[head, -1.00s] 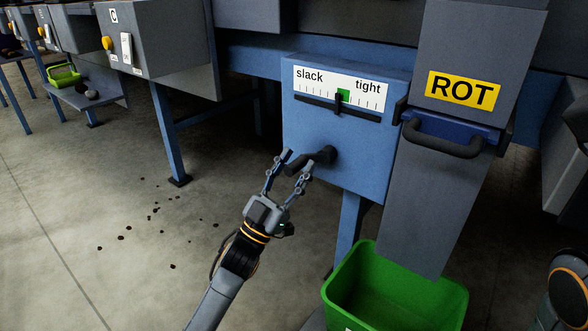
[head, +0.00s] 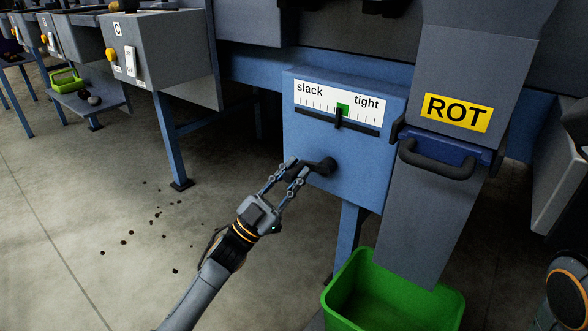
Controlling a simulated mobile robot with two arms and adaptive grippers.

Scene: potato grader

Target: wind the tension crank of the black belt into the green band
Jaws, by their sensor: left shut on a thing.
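The black tension crank (head: 322,167) sticks out of the front of a blue box (head: 345,185), its arm pointing left. My left gripper (head: 298,167) is shut on the crank's handle, and its fingers hide most of the handle. Above the crank, a white scale (head: 320,97) runs from "slack" to "tight". The green band (head: 343,109) is a small patch right of the scale's middle. A black pointer (head: 338,119) on a dark slot stands just under the band, at its left part. My right gripper is out of view.
Right of the box hangs a grey chute (head: 430,225) with a yellow "ROT" label (head: 457,112) and a black handle (head: 437,163). A green bin (head: 340,300) stands below it. Dark crumbs lie on the otherwise free floor at left.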

